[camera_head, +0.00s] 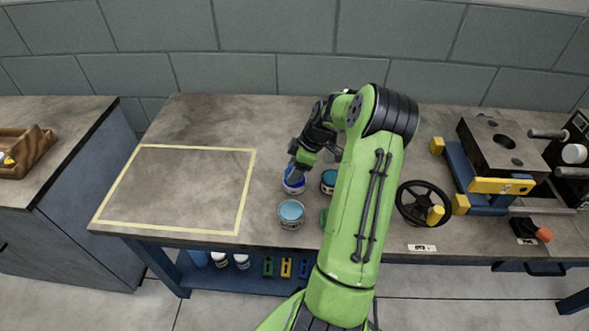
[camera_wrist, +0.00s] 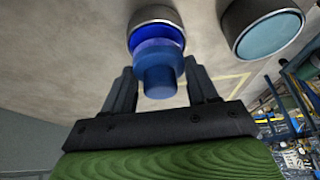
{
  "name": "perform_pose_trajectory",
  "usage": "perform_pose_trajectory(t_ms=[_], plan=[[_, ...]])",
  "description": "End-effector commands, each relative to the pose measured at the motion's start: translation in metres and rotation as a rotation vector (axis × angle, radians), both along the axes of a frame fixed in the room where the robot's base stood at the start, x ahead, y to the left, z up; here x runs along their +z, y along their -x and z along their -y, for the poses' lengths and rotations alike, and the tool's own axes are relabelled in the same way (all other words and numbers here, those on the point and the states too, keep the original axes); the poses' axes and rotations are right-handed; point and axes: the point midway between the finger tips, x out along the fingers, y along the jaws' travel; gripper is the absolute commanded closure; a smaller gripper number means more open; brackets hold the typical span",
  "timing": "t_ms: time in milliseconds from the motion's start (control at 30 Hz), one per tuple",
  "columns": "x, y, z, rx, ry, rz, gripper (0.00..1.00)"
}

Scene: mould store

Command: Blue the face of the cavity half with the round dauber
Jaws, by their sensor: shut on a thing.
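My gripper (camera_head: 298,166) points down over a small open tin of dark blue (camera_head: 293,187) near the middle of the bench. In the wrist view, the gripper (camera_wrist: 160,72) is shut on the round dauber (camera_wrist: 158,80), a blue cylinder between the fingers. The dauber's far end is at the mouth of the blue tin (camera_wrist: 158,14); I cannot tell whether it touches the blue inside. A dark steel block with a round hole in its top, seemingly the cavity half (camera_head: 488,150), sits on a blue fixture at the right, far from my gripper.
A light-blue tin (camera_head: 291,213) and another tin (camera_head: 328,181) stand close by. A black handwheel (camera_head: 424,203) and a red-ended switch (camera_head: 543,234) are at the right. A yellow-taped rectangle (camera_head: 247,190) at the left is empty. A wooden tray (camera_head: 38,146) sits on the left bench.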

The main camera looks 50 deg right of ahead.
Motion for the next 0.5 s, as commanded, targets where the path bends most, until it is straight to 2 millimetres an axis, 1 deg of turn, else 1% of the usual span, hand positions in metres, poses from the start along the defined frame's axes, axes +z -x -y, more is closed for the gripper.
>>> perform_pose_trajectory(t_ms=[33,500], plan=[[0.009,0.0,0.0,0.0,0.002,0.001,0.66],[0.053,-0.001,0.0,0.001,0.002,0.003,0.66]])
